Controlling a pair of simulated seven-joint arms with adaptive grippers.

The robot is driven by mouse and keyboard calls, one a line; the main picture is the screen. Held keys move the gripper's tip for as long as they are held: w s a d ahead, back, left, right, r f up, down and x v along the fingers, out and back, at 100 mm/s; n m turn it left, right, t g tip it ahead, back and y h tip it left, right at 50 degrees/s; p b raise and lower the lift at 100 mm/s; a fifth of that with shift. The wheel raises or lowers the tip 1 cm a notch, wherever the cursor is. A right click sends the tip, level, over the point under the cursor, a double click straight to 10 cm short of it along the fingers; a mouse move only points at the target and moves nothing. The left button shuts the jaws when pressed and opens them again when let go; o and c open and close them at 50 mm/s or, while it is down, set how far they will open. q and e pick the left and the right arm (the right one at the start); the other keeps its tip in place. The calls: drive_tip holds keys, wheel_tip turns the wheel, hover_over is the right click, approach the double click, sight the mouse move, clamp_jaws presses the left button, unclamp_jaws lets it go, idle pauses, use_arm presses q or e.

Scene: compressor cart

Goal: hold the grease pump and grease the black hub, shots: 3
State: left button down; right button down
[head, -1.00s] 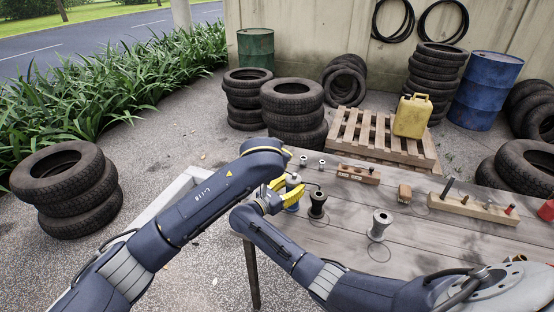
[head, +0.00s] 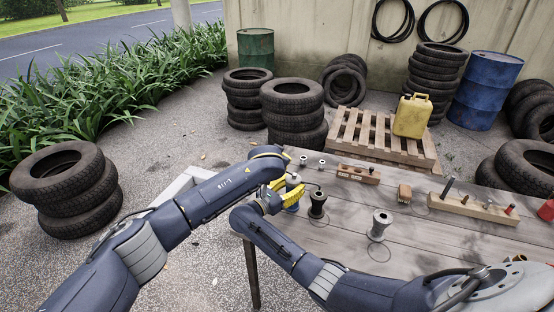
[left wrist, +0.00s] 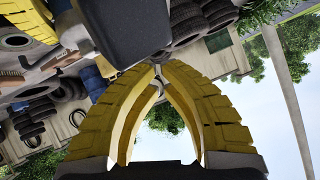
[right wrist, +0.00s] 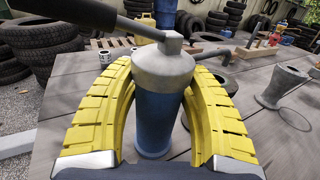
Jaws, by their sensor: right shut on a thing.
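The grease pump (head: 292,207) has a blue body, a grey head and a black lever. It stands upright in my right gripper (head: 288,200), whose yellow fingers close around its body (right wrist: 155,125) in the right wrist view. The black lever (right wrist: 75,12) rises to the upper left there. My left gripper (head: 279,183) is close above the pump. In the left wrist view its fingertips (left wrist: 158,68) come together with nothing clear between them. The black hub (head: 317,204) stands on the table just right of the pump. Contact between spout and hub is unclear.
A grey hub (head: 381,223) stands to the right of the black one. The table's front middle is clear.

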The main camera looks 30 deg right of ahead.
use_arm(q)
drive_tip(key=shift+w+f, duration=0.15)
drive_tip(key=shift+f, duration=0.2)
drive_tip(key=shift+w+a+f+n+g+h, duration=0.2)
drive_tip(key=shift+f+n+g+h, duration=0.15)
drive_tip(key=shift+n+g, duration=0.1)
drive_tip(key=shift+w+a+f+n+g+h, duration=0.15)
drive_tip(key=shift+f+n+g+h, duration=0.2)
drive_tip(key=shift+n+g, duration=0.1)
drive_tip(key=shift+w+a+f+n+g+h, duration=0.2)
drive_tip(key=shift+f+n+g+h, duration=0.2)
drive_tip(key=shift+f, duration=0.1)
drive_tip(key=shift+w+a+f+n+g+h, duration=0.2)
drive_tip(key=shift+f+n+g+h, duration=0.1)
drive_tip(key=shift+f+n, duration=0.15)
drive_tip(key=shift+s+r, duration=0.1)
drive_tip(key=shift+r, duration=0.45)
drive_tip(key=d+r+v, duration=0.1)
drive_tip(key=r+v, duration=0.1)
drive_tip(key=v, duration=1)
drive_tip(key=shift+s+d, duration=0.15)
drive_tip(key=shift+d, duration=0.25)
